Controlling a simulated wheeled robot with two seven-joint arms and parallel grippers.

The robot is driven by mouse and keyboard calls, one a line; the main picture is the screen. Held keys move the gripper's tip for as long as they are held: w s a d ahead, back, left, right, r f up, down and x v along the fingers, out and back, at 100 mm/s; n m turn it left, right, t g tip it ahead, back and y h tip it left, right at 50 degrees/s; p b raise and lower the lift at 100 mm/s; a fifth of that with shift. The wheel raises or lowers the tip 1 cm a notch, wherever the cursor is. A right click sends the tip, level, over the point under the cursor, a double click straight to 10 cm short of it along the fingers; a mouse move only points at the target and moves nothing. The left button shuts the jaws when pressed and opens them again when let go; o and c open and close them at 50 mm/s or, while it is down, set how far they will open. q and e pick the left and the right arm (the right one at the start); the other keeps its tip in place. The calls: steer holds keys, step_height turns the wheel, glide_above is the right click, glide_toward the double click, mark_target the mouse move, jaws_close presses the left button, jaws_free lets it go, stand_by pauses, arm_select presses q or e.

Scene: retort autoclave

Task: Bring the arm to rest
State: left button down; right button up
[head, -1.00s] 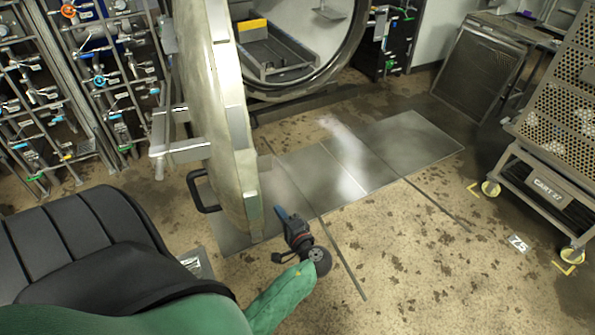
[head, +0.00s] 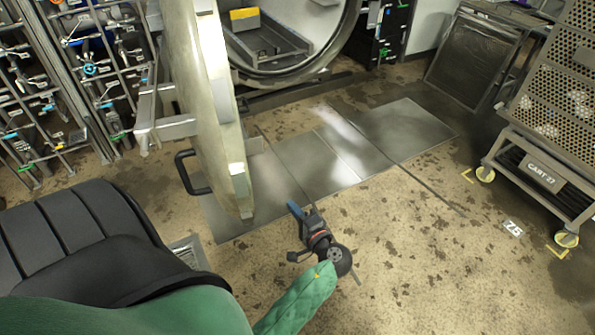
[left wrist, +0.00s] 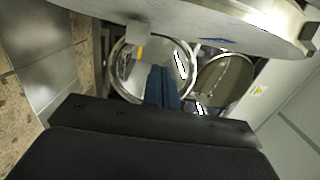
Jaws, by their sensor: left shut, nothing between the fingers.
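My left gripper (head: 297,211) is in the lower middle of the head view, at the end of my green-sleeved arm. Its blue fingers are shut with nothing between them, and they point up and left toward the open autoclave door. In the left wrist view the shut blue fingers (left wrist: 163,88) stand in the middle, with the round autoclave opening beyond them. The thick round door (head: 215,110) stands open to the left of the gripper, and its black handle (head: 188,172) is apart from the fingers. My right gripper does not show.
The autoclave opening (head: 290,70) with a tray inside is at the top. A perforated cart (head: 541,172) on yellow-rimmed wheels stands at the right. Pipe racks (head: 90,70) line the left wall. Metal floor plates (head: 405,130) and clear, stained floor lie in between.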

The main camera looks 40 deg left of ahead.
arm_select(q)
steer(key=shift+v, duration=0.85)
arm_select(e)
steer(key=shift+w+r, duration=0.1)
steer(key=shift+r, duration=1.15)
arm_select(q)
steer(key=d+f+n+g+h, duration=0.1)
steer(key=d+f+h, duration=0.5)
steer(key=f, duration=0.2)
steer(key=d+f+n+h, duration=0.1)
steer(key=d+f+h, duration=0.55)
steer(key=f, duration=0.25)
steer(key=s+d+f+g+h, duration=0.1)
steer(key=s+d+f+h, duration=0.1)
steer(key=s, duration=0.6)
steer(key=s+d+f+g+h, duration=0.2)
steer(key=s+f, duration=0.4)
steer(key=s, duration=0.3)
steer(key=d+h, duration=0.1)
steer(key=d, duration=0.1)
steer(key=shift+s+d+g, duration=0.25)
steer(key=shift+d+g, duration=0.05)
steer(key=shift+d, duration=0.1)
steer(key=shift+f+h, duration=0.1)
steer(key=shift+h, duration=0.15)
